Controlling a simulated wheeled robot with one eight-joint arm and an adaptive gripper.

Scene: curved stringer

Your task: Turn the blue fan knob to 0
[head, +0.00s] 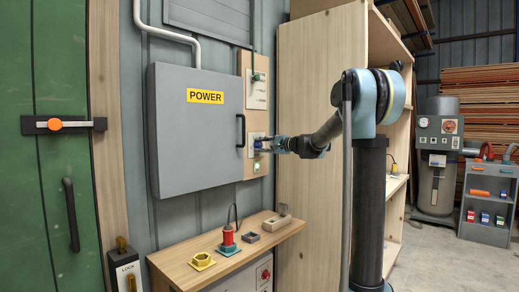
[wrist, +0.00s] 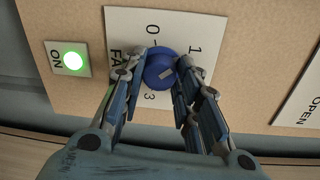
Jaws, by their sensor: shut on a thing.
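The blue fan knob (wrist: 160,66) sits on a white dial plate (wrist: 180,24) in the wrist view. The plate reads "FAN", partly covered, with 0, 1 and 3 visible around the knob; a finger covers part of the right side. A short grey mark on the knob's face lies right of its centre, slanting toward the right; which number it points to is unclear. My gripper (wrist: 159,76) is shut on the knob, one finger on its left and one on its right.
A lit green ON light (wrist: 73,57) is left of the dial. A plate reading OPEN (wrist: 302,100) is at right. In the head view, the grey POWER box (head: 198,140) stands left of the panel, and a wooden bench (head: 276,236) with small items is below.

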